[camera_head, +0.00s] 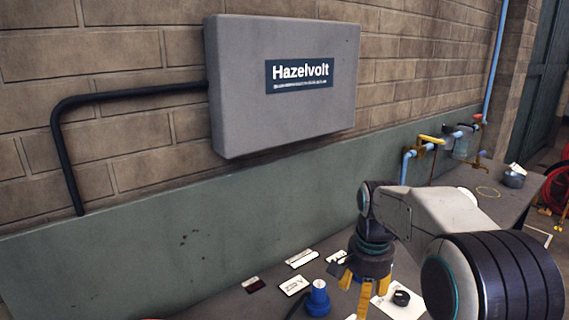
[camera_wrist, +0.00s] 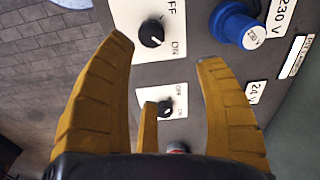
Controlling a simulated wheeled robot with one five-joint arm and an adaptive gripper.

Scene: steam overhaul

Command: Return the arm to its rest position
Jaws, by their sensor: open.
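My gripper (camera_head: 364,292) hangs down over the bench at the lower middle of the head view, with my arm reaching in from the right. In the wrist view the yellow fingers of my gripper (camera_wrist: 167,50) are spread wide, with nothing held between them. Beyond them is a grey panel with a black OFF/ON knob (camera_wrist: 152,33), a smaller black knob (camera_wrist: 166,107) and a blue socket (camera_wrist: 237,25) by a 230 V label. The blue socket also shows in the head view (camera_head: 318,298), left of the gripper. I cannot tell how high the fingers are above the panel.
A grey Hazelvolt box (camera_head: 283,110) is on the brick wall, with a black conduit (camera_head: 66,150) to its left. A blue pipe with a yellow-handled valve (camera_head: 430,140) runs behind the arm. A small can (camera_head: 515,178) stands at the bench's far right.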

